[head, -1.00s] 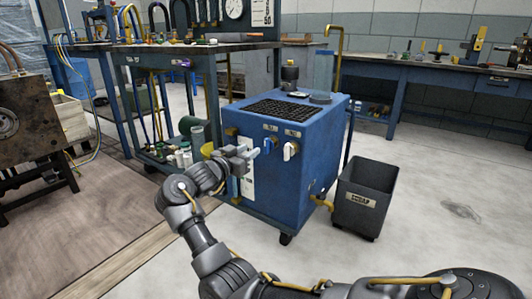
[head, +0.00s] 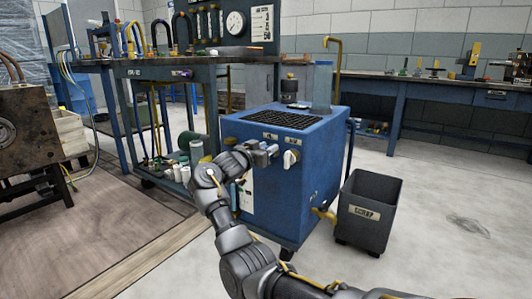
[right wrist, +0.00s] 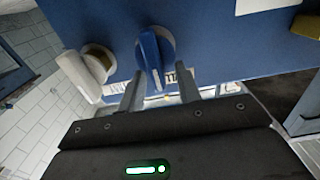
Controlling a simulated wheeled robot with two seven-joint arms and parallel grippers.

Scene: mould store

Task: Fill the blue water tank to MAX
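The blue water tank (head: 312,180) stands in the middle of the head view, with a black grid on top. A white gauge strip (head: 247,193) is on its front, partly behind my right arm; its level is unreadable. My right gripper (head: 270,151) is at the tank's front, hiding the blue valve handle there. In the right wrist view the blue handle (right wrist: 152,58) points toward my open fingers (right wrist: 160,90), its tip between them; contact is unclear. The white handle (head: 291,158) is to the right. My left gripper is out of view.
A pale translucent upright shape (head: 323,85) stands at the tank's back right, below a yellow pipe (head: 338,50). A dark scrap bin (head: 368,210) is right of the tank. A cluttered workbench (head: 190,68) is left; open floor lies right.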

